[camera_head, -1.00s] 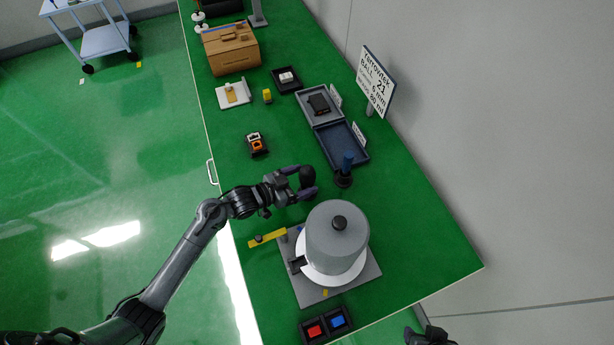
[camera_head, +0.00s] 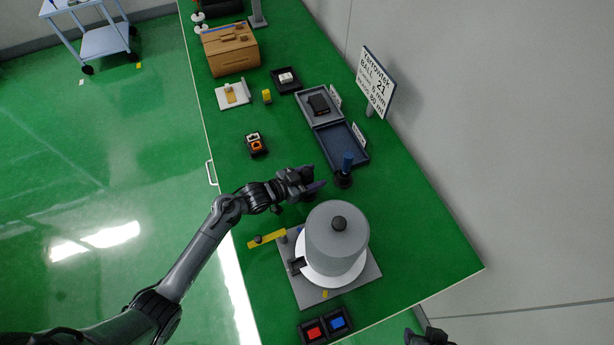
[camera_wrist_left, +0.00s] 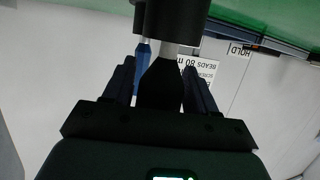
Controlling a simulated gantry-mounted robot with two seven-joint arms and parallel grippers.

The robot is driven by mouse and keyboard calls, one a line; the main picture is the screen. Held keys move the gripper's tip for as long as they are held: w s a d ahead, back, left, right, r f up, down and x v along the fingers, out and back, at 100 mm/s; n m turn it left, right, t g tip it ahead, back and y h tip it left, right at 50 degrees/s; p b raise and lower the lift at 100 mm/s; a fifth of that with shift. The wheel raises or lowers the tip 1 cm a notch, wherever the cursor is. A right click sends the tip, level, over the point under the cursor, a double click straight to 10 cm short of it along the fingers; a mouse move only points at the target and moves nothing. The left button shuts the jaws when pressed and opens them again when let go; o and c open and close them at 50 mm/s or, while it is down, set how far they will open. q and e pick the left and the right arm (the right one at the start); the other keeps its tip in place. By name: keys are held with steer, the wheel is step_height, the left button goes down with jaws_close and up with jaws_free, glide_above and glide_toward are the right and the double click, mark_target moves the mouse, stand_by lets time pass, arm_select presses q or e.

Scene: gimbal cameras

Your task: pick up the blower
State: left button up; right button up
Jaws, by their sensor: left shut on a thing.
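My left gripper (camera_head: 314,181) is over the middle of the green bench, just left of a black holder (camera_head: 343,181) with a blue-handled tool (camera_head: 347,161) upright in it. In the left wrist view the fingers are shut on a dark, tapered body, the blower (camera_wrist_left: 160,85). A grey neck runs from it towards a black cylinder at the top of that view. I cannot tell whether the two are joined. The blue handle also shows behind the left finger (camera_wrist_left: 143,66). My right gripper (camera_head: 430,337) barely shows at the bottom edge.
A grey domed machine (camera_head: 337,238) on a plate stands close in front of the gripper. Behind are a blue tray (camera_head: 342,145), a grey tray (camera_head: 335,97), a sign (camera_head: 375,82) and a brown box (camera_head: 231,50). An orange-and-black item (camera_head: 256,144) lies left; bench around it is clear.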

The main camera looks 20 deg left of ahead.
arm_select(q)
steer(key=shift+r, duration=0.1)
step_height(320, 180, up, 10)
steer(key=shift+f+p, duration=0.1)
steer(key=shift+p, duration=0.7)
